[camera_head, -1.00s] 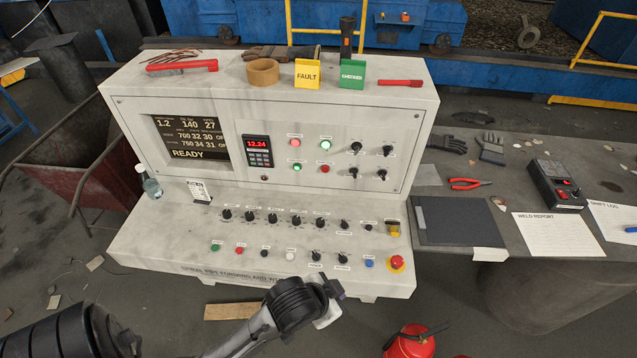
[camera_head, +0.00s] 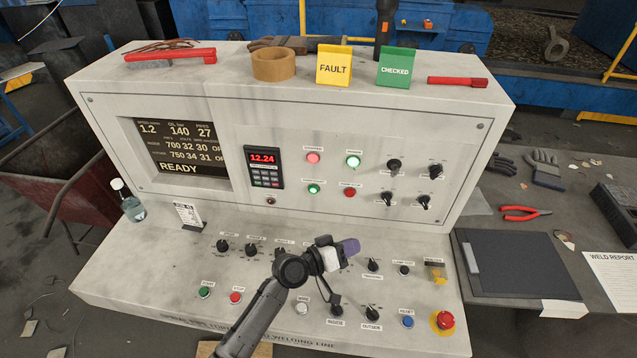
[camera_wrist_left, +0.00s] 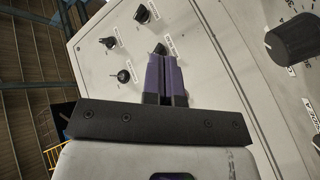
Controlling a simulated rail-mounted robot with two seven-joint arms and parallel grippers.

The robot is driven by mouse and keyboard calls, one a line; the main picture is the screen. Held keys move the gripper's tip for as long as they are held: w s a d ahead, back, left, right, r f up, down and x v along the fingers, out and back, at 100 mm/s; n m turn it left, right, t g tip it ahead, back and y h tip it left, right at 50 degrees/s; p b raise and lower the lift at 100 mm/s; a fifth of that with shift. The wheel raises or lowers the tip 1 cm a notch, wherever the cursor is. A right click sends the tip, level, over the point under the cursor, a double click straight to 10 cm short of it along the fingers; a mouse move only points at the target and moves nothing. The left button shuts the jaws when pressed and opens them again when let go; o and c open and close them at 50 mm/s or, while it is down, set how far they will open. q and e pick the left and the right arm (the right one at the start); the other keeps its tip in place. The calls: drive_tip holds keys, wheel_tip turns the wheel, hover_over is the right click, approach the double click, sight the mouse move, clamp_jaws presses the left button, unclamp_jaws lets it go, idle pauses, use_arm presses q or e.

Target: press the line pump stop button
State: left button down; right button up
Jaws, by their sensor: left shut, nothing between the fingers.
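On the console's upright panel, a red button (camera_head: 350,192) sits right of a green-lit button (camera_head: 313,189). Above them are a red-lit lamp (camera_head: 313,158) and a green-lit lamp (camera_head: 354,162). Their small labels are too blurred to read, so I cannot tell which is the line pump stop. My left gripper (camera_head: 350,246) is shut and empty, over the sloping lower desk and below the red button, apart from it. In the left wrist view its purple fingers (camera_wrist_left: 165,77) are together, pointing toward a panel with black knobs (camera_wrist_left: 124,76). My right gripper is not in view.
The lower desk has a green start button (camera_head: 204,292), a red stop button (camera_head: 235,297), several knobs and a red emergency stop (camera_head: 445,320). A bottle (camera_head: 130,203) stands at its left. My left arm hides part of the knob row.

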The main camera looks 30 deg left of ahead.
sight(350, 194)
use_arm(q)
drive_tip(key=a+r+n+t, duration=0.1)
drive_tip(key=w+a+r+n+t+y, duration=0.1)
drive_tip(key=t, duration=0.1)
drive_tip(key=shift+r+y, duration=0.3)
drive_tip(key=shift+r, duration=0.05)
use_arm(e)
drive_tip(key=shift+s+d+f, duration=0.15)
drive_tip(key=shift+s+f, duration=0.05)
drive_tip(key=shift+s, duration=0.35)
use_arm(q)
drive_tip(key=w+a+b, duration=0.3)
drive_tip(key=w+b, duration=0.2)
drive_tip(key=w, duration=0.3)
drive_tip(key=shift+w, duration=0.15)
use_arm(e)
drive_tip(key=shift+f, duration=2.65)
use_arm(q)
drive_tip(key=shift+a, duration=0.1)
drive_tip(key=shift+f+b, duration=0.1)
drive_tip(key=shift+b, duration=0.2)
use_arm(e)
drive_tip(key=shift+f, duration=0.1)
